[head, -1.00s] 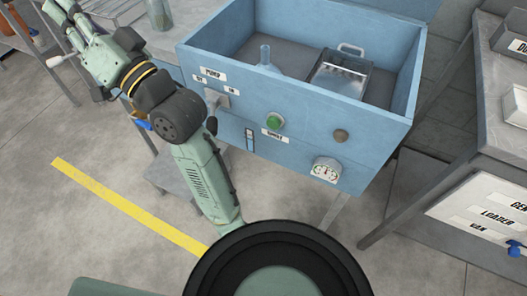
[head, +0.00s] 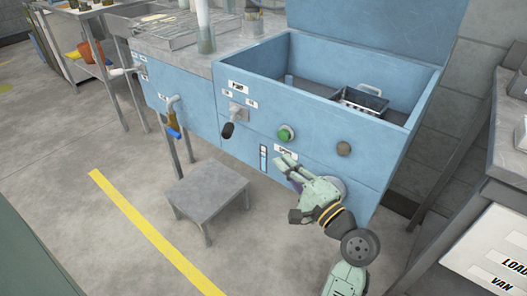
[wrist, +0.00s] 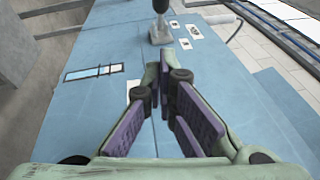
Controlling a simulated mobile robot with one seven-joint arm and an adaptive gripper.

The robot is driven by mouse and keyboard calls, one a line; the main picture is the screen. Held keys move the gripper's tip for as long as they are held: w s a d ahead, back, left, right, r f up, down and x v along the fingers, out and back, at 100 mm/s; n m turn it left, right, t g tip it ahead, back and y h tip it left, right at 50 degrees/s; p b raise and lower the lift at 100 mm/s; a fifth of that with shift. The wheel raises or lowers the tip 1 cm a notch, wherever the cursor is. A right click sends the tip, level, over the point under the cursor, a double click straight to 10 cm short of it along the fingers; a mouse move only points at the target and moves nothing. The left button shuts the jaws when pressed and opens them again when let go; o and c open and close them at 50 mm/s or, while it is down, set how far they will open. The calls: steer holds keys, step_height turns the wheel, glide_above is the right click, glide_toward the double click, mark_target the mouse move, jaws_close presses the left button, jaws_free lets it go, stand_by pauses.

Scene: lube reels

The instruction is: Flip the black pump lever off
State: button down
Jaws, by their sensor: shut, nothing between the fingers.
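The black pump lever (head: 228,130) sits on the blue cabinet's front, under the PUMP label (head: 238,86). Its handle slants down and slightly left from a grey mount (head: 238,111), with a small label above on each side. In the wrist view the lever (wrist: 160,5) is at the top edge, partly cut off, beyond my fingertips. My gripper (head: 284,163) is shut and empty, low on the cabinet front, to the right of and below the lever and apart from it. The fingers (wrist: 165,88) also show in the wrist view.
A green button (head: 286,133), a brown knob (head: 344,149) and a narrow gauge (head: 263,158) are on the same front. A blue-handled tap (head: 173,128) projects to the left. A grey stool (head: 208,190) stands below. The front around the lever is clear.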

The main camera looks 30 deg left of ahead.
steer(key=shift+d+f, duration=0.25)
steer(key=shift+d, duration=0.05)
steer(key=p, duration=0.4)
glide_toward(231, 124)
steer(key=w+a, duration=0.1)
steer(key=a, duration=0.1)
steer(key=w+a+f, duration=0.1)
steer(key=w+a, duration=0.1)
steer(key=shift+w+a+f, duration=0.2)
steer(key=shift+w+a, duration=0.05)
steer(key=shift+a+m+t, duration=0.1)
steer(key=shift+m+t, duration=0.2)
